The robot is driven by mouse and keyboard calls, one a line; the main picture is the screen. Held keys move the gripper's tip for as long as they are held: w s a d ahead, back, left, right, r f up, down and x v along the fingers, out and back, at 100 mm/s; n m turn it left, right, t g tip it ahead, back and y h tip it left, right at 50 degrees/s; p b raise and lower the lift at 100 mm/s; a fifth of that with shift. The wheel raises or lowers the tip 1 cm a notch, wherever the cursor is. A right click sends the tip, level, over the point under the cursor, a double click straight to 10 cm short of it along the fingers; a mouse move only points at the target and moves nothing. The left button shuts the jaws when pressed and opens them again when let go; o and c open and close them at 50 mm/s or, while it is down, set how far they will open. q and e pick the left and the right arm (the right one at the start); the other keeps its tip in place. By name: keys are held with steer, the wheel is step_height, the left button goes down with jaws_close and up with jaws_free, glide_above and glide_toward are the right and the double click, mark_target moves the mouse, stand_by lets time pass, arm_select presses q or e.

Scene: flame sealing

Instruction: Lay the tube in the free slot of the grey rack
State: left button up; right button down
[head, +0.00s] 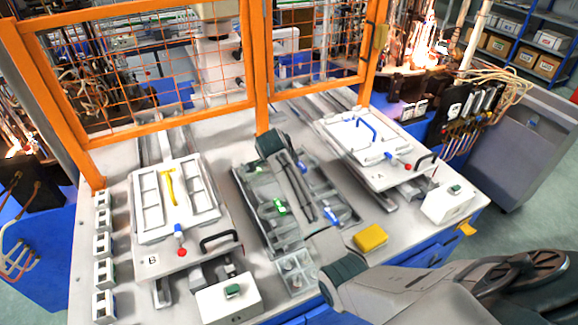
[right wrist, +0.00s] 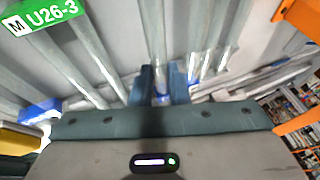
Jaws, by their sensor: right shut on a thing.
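The grey rack (head: 245,190) lies in the middle of the table, partly hidden under my right arm. In the right wrist view my right gripper (right wrist: 161,78) is shut on a clear tube (right wrist: 157,40) with blue near its held end. The tube runs lengthwise along the grey bars, at or just above the rack; I cannot tell whether it touches. Other clear tubes (right wrist: 207,62) lie beside it to the right. The free slot cannot be made out. My left gripper is not in view.
White fixture B (head: 145,232) stands left of the rack and white fixture A (head: 345,128) right of it. A yellow block (head: 371,237) lies near the front right. White button boxes (head: 228,303) stand at the front. An orange mesh fence (head: 262,70) closes the back.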

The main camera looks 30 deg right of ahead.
steer(key=shift+f, duration=0.5)
steer(key=shift+s+f, duration=0.1)
steer(key=shift+f, duration=0.2)
steer(key=shift+f+b, duration=0.3)
steer(key=shift+b, duration=0.05)
steer(key=shift+f, duration=0.5)
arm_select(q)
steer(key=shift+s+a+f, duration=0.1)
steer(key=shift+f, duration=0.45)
arm_select(e)
steer(key=shift+f, duration=0.1)
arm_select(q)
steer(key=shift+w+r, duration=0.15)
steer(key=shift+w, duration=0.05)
arm_select(e)
steer(key=shift+f, duration=0.2)
steer(key=c, duration=1.3)
jaws_free()
steer(key=shift+a+r, duration=0.1)
